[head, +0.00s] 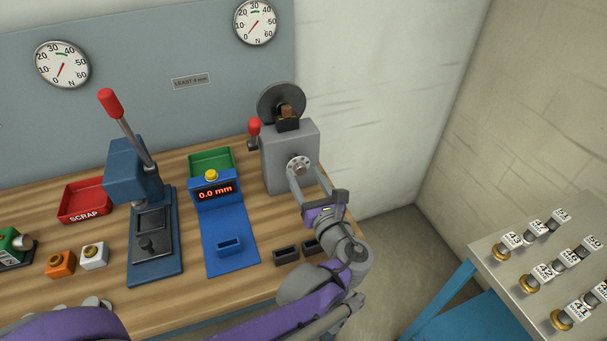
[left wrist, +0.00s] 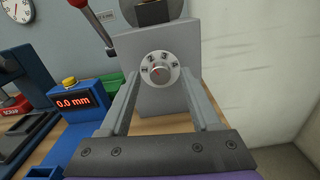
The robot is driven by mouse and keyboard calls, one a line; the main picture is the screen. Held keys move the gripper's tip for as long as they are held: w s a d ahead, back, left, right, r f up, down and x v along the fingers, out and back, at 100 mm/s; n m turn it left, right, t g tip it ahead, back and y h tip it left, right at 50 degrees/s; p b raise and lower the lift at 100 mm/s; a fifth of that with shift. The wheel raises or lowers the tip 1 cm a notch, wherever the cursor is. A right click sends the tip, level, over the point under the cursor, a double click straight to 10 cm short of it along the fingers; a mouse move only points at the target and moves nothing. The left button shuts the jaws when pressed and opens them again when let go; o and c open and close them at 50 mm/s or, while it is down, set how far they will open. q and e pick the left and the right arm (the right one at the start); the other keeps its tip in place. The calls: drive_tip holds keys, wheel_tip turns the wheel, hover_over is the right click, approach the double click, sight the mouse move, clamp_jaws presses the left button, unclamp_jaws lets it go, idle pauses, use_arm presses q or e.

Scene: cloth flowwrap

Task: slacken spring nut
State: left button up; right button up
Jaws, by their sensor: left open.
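The spring nut appears to be the round silver knob (head: 299,166) on the front of a grey block (head: 289,150) at the back right of the bench. I cannot tell the remaining distance. My right gripper is not in view.
A red-knobbed lever (head: 254,128) stands at the block's left side, and a dark wheel (head: 281,104) above it. Left are a blue gauge reading 0.0 mm (head: 215,191), a lever press (head: 150,220) and a red scrap tray (head: 86,200). Two dark blocks lie below. A side table (head: 490,262) stands right.

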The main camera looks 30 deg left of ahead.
use_arm(q)
drive_tip(key=shift+w+a, duration=0.45)
drive_tip(key=shift+a, duration=0.1)
clamp_jaws()
